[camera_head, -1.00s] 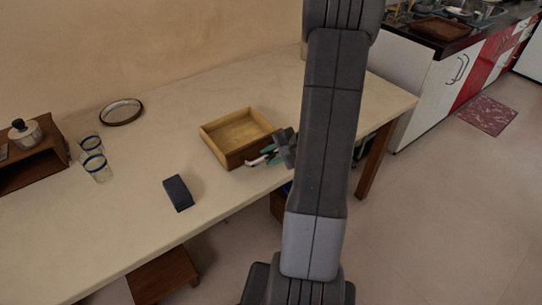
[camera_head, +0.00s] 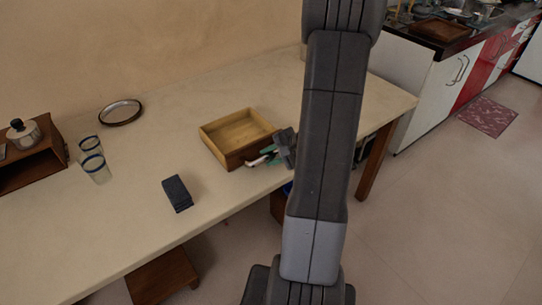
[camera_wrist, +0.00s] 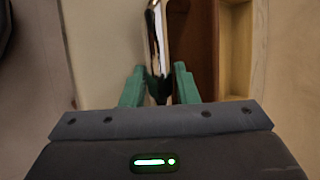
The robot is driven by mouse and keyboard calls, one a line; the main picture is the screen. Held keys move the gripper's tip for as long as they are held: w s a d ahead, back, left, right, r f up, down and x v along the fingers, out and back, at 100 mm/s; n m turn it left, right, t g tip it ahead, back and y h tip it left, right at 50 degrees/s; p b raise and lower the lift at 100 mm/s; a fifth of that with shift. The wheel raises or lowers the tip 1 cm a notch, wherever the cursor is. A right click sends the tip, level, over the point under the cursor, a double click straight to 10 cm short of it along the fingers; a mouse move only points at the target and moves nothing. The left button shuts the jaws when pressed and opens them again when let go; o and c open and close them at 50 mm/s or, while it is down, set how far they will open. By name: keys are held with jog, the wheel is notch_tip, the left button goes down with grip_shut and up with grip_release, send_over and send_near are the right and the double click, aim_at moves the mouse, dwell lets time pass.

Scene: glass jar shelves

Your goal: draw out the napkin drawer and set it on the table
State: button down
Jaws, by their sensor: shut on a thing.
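The napkin drawer (camera_head: 218,138) is an open-topped wooden box with a pale inside and a brown front. It lies flat on the table (camera_head: 130,215), and its inside looks empty. Its brown front (camera_wrist: 204,50) and light handle (camera_wrist: 159,25) show in the wrist view. My gripper (camera_head: 270,157) is at the drawer's front, near the table's front edge. Its green fingers (camera_wrist: 159,90) are shut on the handle.
A dark blue folded stack (camera_head: 177,193) stands left of the drawer. Two blue-rimmed glasses (camera_head: 95,165), a round dish (camera_head: 121,112) and a wooden cabinet (camera_head: 50,165) with a metal pot (camera_head: 22,134) on top stand farther left. Bare tabletop lies between them.

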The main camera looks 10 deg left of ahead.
jog(key=shift+f+b, duration=0.45)
jog(key=shift+b, duration=0.05)
dwell(0.4)
jog(key=c, duration=1.1)
grip_release()
jog(key=shift+o, duration=0.2)
jog(key=shift+f, duration=0.1)
jog(key=shift+s+f, duration=0.1)
jog(key=shift+s, duration=0.1)
jog(key=shift+d, duration=0.1)
jog(key=shift+c, duration=0.2)
jog(key=shift+c, duration=1.1)
jog(key=shift+w+b, duration=0.2)
jog(key=shift+b, duration=0.25)
jog(key=shift+s+b, duration=0.15)
jog(key=shift+b, duration=0.6)
dwell(1.1)
